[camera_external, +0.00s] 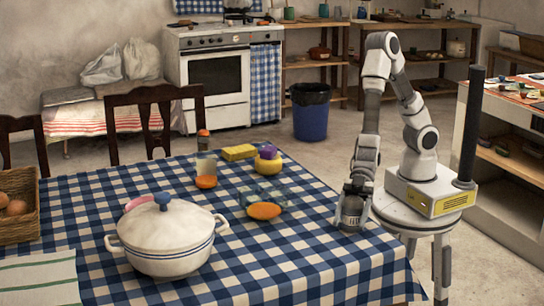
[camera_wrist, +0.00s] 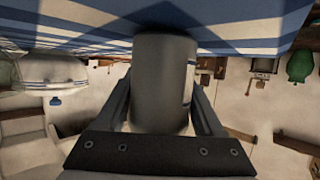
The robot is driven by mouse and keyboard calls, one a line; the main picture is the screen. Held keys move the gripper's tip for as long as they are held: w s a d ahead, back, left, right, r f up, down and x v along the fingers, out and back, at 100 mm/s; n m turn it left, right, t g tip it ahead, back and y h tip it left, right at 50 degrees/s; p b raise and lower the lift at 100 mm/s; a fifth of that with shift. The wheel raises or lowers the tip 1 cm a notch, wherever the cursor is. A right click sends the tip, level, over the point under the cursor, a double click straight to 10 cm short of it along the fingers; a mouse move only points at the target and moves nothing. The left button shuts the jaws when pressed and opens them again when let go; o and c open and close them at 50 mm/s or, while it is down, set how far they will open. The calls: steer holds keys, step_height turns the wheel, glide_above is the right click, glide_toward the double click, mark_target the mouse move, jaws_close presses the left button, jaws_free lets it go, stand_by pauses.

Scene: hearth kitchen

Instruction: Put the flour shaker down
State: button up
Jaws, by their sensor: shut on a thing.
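The flour shaker (camera_external: 351,211) is a grey metal cylinder at the right edge of the table with the blue checked cloth (camera_external: 310,262). My gripper (camera_external: 357,188) points down and is shut around its upper part. In the wrist view the shaker (camera_wrist: 164,75) fills the middle, between the two fingers of my gripper (camera_wrist: 164,105). Its far end meets or nearly meets the checked cloth (camera_wrist: 90,22); I cannot tell whether it touches. The shaker looks upright.
A white lidded pot (camera_external: 168,240) stands at the front left. A glass dish with orange contents (camera_external: 264,211), a yellow bowl (camera_external: 268,166), a yellow sponge-like block (camera_external: 239,152) and a glass (camera_external: 206,175) stand left of the shaker. The cloth in front of the shaker is clear.

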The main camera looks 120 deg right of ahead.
mark_target(357, 197)
steer(key=shift+f, duration=0.1)
steer(key=o, duration=1.5)
steer(key=shift+r, duration=0.25)
steer(key=p+v, duration=0.2)
steer(key=v, duration=0.4)
steer(key=shift+s+d, duration=0.15)
steer(key=shift+d, duration=0.05)
steer(key=shift+s+d+r+p, duration=0.15)
steer(key=shift+s+d+p, duration=0.15)
steer(key=shift+s+d, duration=0.05)
